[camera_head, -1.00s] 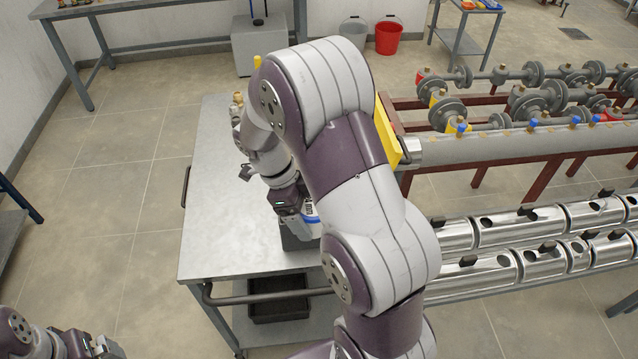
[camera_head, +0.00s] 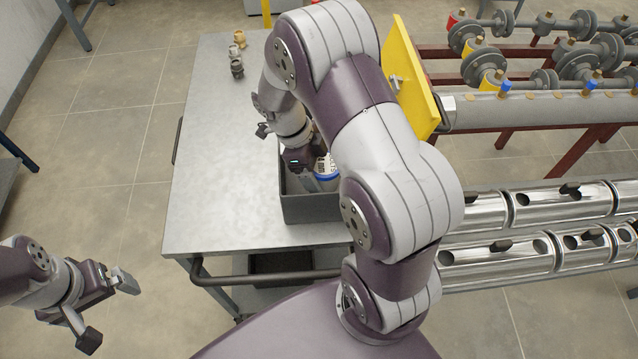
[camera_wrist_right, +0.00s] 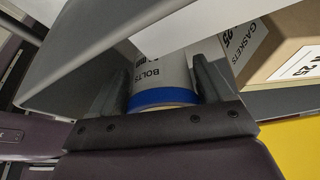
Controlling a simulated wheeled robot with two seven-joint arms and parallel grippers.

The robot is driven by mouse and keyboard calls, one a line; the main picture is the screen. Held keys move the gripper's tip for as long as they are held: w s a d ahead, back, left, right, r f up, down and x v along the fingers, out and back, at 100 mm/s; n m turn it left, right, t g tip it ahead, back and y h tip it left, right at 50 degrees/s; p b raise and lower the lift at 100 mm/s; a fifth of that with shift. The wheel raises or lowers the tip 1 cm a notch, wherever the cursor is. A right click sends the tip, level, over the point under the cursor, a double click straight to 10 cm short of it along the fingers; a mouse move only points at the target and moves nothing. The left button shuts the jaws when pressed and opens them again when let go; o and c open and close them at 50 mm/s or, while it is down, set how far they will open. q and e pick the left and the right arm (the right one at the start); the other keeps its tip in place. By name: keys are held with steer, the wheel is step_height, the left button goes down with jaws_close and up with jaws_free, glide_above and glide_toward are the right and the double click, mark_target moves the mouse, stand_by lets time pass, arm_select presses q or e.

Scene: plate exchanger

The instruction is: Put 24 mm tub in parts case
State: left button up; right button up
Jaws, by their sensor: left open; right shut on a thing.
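My right gripper (camera_head: 313,178) is shut on a white tub (camera_head: 326,168) with a blue band. In the right wrist view the tub (camera_wrist_right: 162,80) sits between the two fingers (camera_wrist_right: 165,70), and its label reads BOLTS; the size text is too small to read. The grey, open-topped parts case (camera_head: 312,210) stands on the metal table. The tub is at or over the case's opening; my right arm hides much of both, so I cannot tell whether it touches the bottom. My left gripper (camera_head: 108,311) is open and empty, left of the table over the floor.
The table (camera_head: 215,190) is clear left of the case. Cardboard GASKETS boxes (camera_wrist_right: 285,50) show in the wrist view. A yellow panel (camera_head: 412,80) and pipework (camera_head: 540,190) are to the right.

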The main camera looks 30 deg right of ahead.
steer(key=f, duration=0.3)
steer(key=shift+s+a+f, duration=0.2)
steer(key=shift+f, duration=0.15)
steer(key=shift+w+d+f, duration=0.1)
steer(key=shift+w+f, duration=0.05)
steer(key=shift+f, duration=0.15)
steer(key=o, duration=1.6)
steer(key=shift+c, duration=0.2)
